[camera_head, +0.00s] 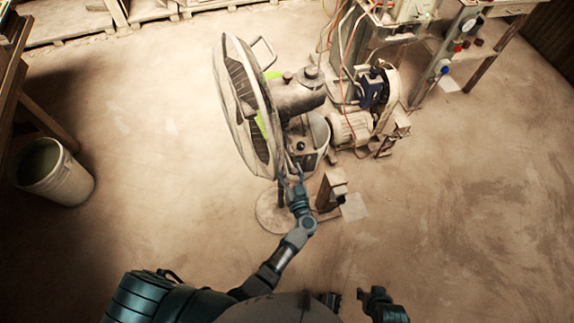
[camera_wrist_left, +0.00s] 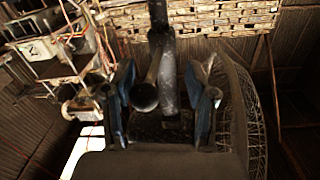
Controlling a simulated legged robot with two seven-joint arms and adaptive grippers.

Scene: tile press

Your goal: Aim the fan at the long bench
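The pedestal fan (camera_head: 243,105) stands on a round base (camera_head: 268,212), its caged head facing left. In the left wrist view its wire cage (camera_wrist_left: 246,110) is at the right. My left gripper (camera_head: 290,172) is at the lower right rim of the fan head. In the wrist view its blue fingers (camera_wrist_left: 163,105) are apart, with a dark post and a round knob (camera_wrist_left: 144,97) showing between them; contact cannot be told. My right gripper (camera_head: 375,300) is low in the head view, away from the fan. A wooden bench (camera_head: 12,65) shows at the left edge; whether it is the long bench is unclear.
A pale bucket (camera_head: 57,170) stands on the floor at left. A motor and pump (camera_head: 352,128), with hoses, sit close right of the fan. A metal-legged table (camera_head: 470,40) is at upper right, and pallets (camera_head: 70,35) lie along the back. The lower right floor is clear.

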